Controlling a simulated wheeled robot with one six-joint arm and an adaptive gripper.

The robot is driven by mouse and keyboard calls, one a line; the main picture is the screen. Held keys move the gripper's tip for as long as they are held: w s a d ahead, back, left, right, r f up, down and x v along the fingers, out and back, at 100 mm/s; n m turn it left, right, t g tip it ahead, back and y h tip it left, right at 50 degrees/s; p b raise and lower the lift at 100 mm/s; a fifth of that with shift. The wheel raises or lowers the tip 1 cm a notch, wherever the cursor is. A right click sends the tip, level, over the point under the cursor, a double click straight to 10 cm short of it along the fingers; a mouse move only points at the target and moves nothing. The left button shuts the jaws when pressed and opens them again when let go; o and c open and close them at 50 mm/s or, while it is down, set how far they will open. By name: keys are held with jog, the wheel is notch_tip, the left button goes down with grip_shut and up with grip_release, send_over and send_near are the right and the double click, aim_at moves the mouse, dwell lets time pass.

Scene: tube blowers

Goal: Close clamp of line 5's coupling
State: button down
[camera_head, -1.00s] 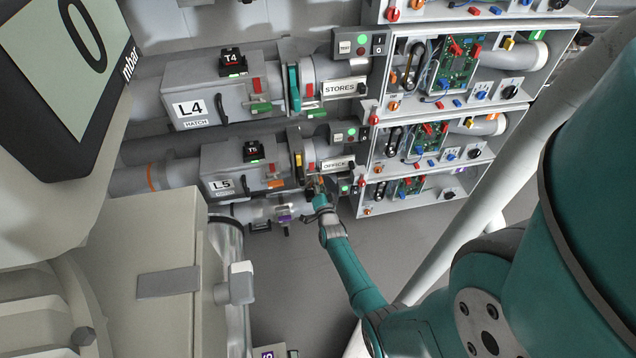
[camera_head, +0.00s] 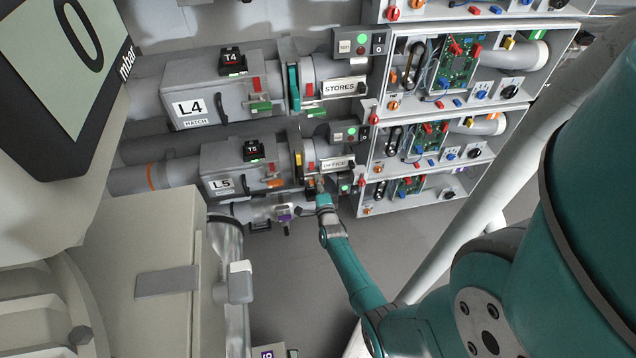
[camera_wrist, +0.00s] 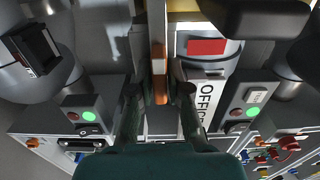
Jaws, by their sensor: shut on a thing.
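The line 5 coupling (camera_head: 296,162) is the collar joint right of the grey box marked L5 (camera_head: 219,184), left of the OFFICE plate (camera_head: 335,164). A yellow part shows on it. In the head view my gripper (camera_head: 318,186) is at the lower right of this coupling, its fingertips too small to read. In the wrist view my gripper (camera_wrist: 159,97) has a finger on each side of a narrow upright lever with an orange-brown end (camera_wrist: 160,88), and is shut on it. The lever's upper end runs out of the picture, so how far the clamp is closed cannot be told.
The OFFICE plate (camera_wrist: 206,105) stands close to the right finger. Switch boxes with green lights (camera_wrist: 88,114) flank the gripper. The line 4 coupling (camera_head: 293,88) is above, and another pipe (camera_head: 265,212) runs just below. Open floor (camera_head: 300,270) lies below.

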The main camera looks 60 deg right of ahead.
dwell(0.4)
jog(key=c, duration=1.2)
grip_release()
